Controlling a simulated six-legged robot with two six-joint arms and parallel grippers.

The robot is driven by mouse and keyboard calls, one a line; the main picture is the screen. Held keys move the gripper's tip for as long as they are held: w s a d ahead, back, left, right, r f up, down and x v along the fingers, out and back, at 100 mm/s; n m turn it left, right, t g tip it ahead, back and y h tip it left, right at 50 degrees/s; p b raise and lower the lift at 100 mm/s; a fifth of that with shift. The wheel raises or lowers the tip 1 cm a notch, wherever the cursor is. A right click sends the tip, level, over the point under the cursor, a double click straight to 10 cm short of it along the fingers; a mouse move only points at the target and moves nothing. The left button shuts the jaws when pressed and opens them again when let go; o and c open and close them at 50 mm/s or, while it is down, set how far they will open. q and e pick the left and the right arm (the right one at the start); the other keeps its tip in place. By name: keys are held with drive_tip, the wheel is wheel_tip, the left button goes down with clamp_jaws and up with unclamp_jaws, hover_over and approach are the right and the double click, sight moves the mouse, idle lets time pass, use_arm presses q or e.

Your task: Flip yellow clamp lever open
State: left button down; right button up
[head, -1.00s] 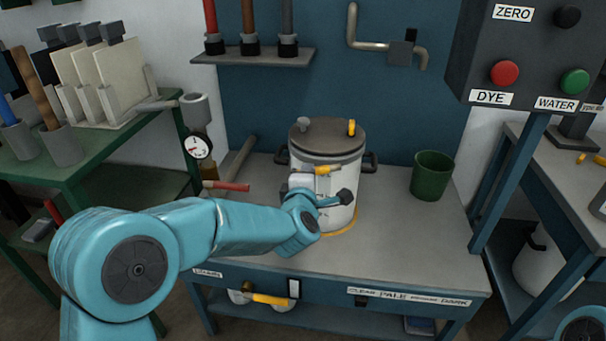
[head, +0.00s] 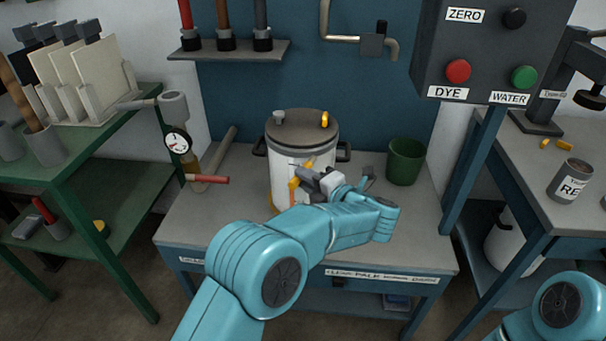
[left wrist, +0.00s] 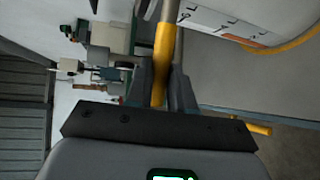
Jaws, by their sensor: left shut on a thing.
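A white pot (head: 283,180) with a dark lid stands on the grey bench. The yellow clamp lever (head: 294,184) shows at the pot's front, partly hidden by my left gripper (head: 306,177). In the left wrist view the lever (left wrist: 164,50) is a long yellow bar running between the two fingers, and my left gripper (left wrist: 161,88) is shut on it. The pot's white side, with dark marks (left wrist: 225,22), is at upper right there. My right gripper is out of view.
A green cup (head: 405,162) stands right of the pot. A red-handled tool (head: 208,179) and a gauge (head: 178,143) are at the left. A control box with DYE and WATER buttons (head: 490,50) hangs at upper right. A yellow piece (head: 325,119) sits on the lid.

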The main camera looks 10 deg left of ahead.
use_arm(q)
drive_tip(key=shift+d+n+g+y, duration=0.4)
drive_tip(key=shift+d+n+g, duration=0.05)
drive_tip(key=shift+n+g, duration=0.05)
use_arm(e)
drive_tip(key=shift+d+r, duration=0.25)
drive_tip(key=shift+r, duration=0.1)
use_arm(q)
drive_tip(key=c, duration=1)
unclamp_jaws()
drive_tip(key=shift+w, duration=0.1)
drive_tip(key=shift+o, duration=0.2)
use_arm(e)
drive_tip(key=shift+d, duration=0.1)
